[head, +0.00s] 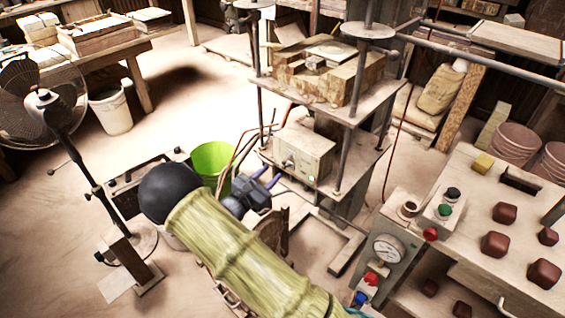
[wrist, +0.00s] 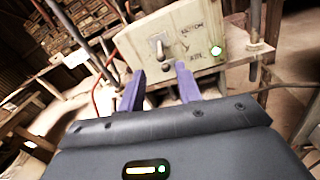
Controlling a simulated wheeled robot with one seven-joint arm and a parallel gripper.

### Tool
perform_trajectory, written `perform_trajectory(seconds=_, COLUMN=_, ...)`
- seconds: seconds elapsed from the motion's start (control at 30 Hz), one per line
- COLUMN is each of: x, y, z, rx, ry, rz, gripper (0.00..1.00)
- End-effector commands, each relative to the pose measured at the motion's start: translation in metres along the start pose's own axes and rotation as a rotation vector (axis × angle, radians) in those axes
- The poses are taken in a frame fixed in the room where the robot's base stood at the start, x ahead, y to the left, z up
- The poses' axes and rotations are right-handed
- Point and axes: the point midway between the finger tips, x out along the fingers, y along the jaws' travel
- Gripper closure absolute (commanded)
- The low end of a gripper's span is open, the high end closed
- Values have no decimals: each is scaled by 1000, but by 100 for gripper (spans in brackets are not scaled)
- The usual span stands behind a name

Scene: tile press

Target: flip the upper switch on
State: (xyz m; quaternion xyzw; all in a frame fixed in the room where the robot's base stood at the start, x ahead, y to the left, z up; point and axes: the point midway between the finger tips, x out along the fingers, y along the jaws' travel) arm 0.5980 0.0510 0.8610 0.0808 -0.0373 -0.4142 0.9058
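The pale control box (head: 303,153) is mounted on the tile press, and it fills the upper middle of the wrist view (wrist: 200,25). A metal toggle switch (wrist: 158,44) shows on its face, above and between my fingertips. Lower on the face, a second switch may be partly hidden behind my right finger; I cannot tell. A green lamp (wrist: 216,51) glows at the box's lower right. My gripper (wrist: 159,69) has its two purple fingers spread with nothing between them. In the head view my gripper (head: 267,177) is just left of and below the box. Whether the fingers touch the box is unclear.
Press posts and hoses stand around the box. A green bucket (head: 211,160) stands left of the press and a fan (head: 45,98) farther left. A gauge panel (head: 385,255) and a bench with dark red blocks (head: 495,244) are at the right. Open floor lies left.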

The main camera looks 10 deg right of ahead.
Motion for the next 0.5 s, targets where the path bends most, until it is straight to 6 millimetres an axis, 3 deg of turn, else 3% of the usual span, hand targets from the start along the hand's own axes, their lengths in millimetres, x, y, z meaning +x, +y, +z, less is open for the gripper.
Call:
perform_trajectory(seconds=0.3, x=56, y=-2, z=1, rx=1, ry=-2, rz=-5, gripper=66)
perform_trajectory(seconds=0.5, x=72, y=-1, z=1, rx=0, ry=-1, rz=-2, gripper=66)
